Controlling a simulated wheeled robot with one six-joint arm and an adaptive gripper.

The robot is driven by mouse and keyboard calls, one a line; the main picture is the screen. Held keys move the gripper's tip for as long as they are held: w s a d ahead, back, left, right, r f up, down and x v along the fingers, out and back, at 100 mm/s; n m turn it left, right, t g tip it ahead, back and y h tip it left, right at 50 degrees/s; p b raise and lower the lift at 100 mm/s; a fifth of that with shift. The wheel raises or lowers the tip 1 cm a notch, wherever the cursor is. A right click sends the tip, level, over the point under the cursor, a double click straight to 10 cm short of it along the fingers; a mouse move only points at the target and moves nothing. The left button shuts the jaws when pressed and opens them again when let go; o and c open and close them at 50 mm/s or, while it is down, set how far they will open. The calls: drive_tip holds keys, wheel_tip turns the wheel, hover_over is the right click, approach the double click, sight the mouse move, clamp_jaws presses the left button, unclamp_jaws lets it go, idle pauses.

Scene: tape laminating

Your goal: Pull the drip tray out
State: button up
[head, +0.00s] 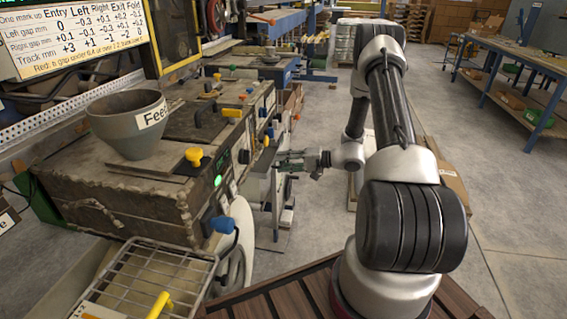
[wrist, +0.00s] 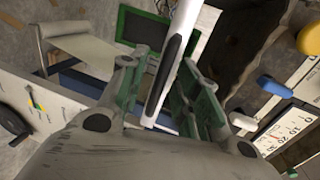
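My gripper (head: 291,161) reaches left from my arm to the machine's right side, at a pale grey panel or tray-like part (head: 258,188) below the machine's edge. I cannot tell for certain that this part is the drip tray. In the wrist view, the green fingers of my gripper (wrist: 165,65) are apart. A white bar with a black strip (wrist: 178,50) runs between them, close to the right finger, with a visible gap at the left one. Firm contact is not clear.
The machine (head: 120,195) fills the left, with a grey feed pot (head: 128,125) and coloured knobs on top. A wire basket (head: 150,275) stands at the near left. A blue-framed workbench (head: 510,65) is at the far right. The floor between is mostly free.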

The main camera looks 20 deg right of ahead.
drive_tip(key=shift+w+a, duration=0.1)
drive_tip(key=shift+a, duration=0.1)
drive_tip(key=shift+c, duration=0.5)
clamp_jaws()
drive_tip(key=f+v, duration=0.2)
drive_tip(key=v, duration=0.7)
drive_tip(key=f+v, duration=0.1)
drive_tip(key=v, duration=0.8)
drive_tip(key=shift+s+d+f, duration=0.25)
drive_tip(key=shift+d+f, duration=0.1)
drive_tip(key=shift+f, duration=0.05)
drive_tip(key=shift+o, duration=0.5)
unclamp_jaws()
